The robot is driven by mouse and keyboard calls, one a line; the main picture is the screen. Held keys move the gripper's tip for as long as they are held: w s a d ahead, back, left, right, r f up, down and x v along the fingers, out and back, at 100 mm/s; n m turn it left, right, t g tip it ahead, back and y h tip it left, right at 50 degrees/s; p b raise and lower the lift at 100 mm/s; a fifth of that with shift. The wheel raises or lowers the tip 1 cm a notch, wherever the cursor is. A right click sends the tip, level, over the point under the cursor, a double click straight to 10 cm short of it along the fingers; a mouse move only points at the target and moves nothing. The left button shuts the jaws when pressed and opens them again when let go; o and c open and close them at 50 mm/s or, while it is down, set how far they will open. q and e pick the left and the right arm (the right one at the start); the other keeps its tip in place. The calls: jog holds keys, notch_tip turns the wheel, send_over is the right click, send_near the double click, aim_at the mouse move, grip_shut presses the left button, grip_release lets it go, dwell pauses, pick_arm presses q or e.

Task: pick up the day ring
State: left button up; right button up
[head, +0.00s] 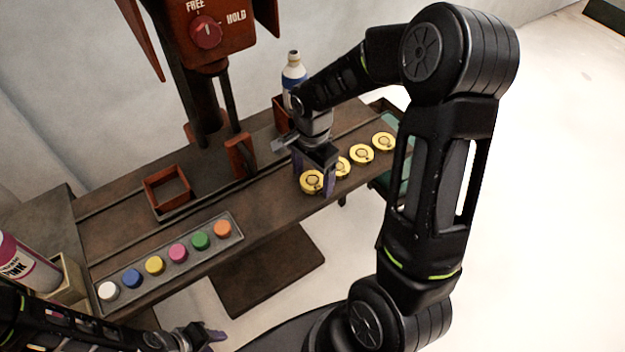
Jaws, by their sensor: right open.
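Several round yellow rings with dark marks lie in a row on the right part of the brown bench (130,243). I cannot read which is the day ring. My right gripper (313,177) is open with its fingers pointing down around the nearest, leftmost yellow ring (312,185). I cannot tell whether they touch it. Another yellow ring (342,167) is partly hidden by a finger, and a further one (361,153) and the far one (383,141) are clear. My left gripper (203,338) is low at the bottom edge, away from the rings, its jaws unclear.
A grey tray (137,273) holds several coloured round caps. A red-brown square frame (150,200) stands behind it. A red box with a FREE/HOLD knob (206,32) is above the bench. A bottle (293,72) stands behind my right wrist; an ink bottle (25,265) is at left.

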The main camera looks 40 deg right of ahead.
jog(key=c, duration=1.4)
jog(key=shift+r, duration=0.2)
notch_tip(320, 180, up, 10)
jog(key=shift+f+b, duration=0.15)
jog(key=shift+b, duration=0.3)
